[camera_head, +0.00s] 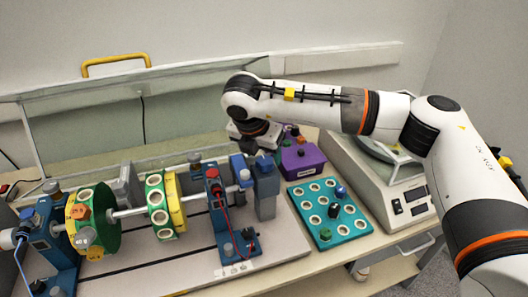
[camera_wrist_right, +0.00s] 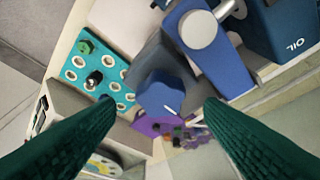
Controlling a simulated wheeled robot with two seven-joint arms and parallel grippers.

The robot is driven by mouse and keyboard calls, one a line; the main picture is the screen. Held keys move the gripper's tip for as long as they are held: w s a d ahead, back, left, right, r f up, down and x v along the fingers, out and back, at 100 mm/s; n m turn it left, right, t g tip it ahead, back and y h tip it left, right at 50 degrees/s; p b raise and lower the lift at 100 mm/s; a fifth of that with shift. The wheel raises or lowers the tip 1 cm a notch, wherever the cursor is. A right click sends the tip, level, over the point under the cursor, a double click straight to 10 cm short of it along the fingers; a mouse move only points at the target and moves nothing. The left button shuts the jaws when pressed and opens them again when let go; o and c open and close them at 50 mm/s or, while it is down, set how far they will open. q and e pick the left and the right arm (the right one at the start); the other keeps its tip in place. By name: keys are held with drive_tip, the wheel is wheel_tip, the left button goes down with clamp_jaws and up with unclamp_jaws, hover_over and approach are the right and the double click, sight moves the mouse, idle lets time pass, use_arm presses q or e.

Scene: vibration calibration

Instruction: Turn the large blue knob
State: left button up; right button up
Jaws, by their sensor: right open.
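The large blue knob (camera_wrist_right: 165,95) has a faceted rim and a white mark, and sits on top of a dark grey block. In the head view the knob (camera_head: 265,163) is at the right end of the shaft rig, just below my right gripper (camera_head: 264,146). In the right wrist view my right gripper (camera_wrist_right: 160,108) is open, with a green ribbed finger on each side of the knob. Gaps show between the fingers and the knob; whether the fingertips are level with it I cannot tell. My left gripper is not in view.
A blue bearing block (camera_wrist_right: 205,40) stands close beside the knob. A purple box with small knobs (camera_head: 300,158) is just behind. A teal tray with holes (camera_head: 322,240) lies to the right, before a scale (camera_head: 370,190). The shaft rig with green and yellow discs (camera_head: 160,205) extends left.

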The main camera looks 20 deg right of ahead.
sight(265, 163)
drive_tip(key=shift+x, duration=1.35)
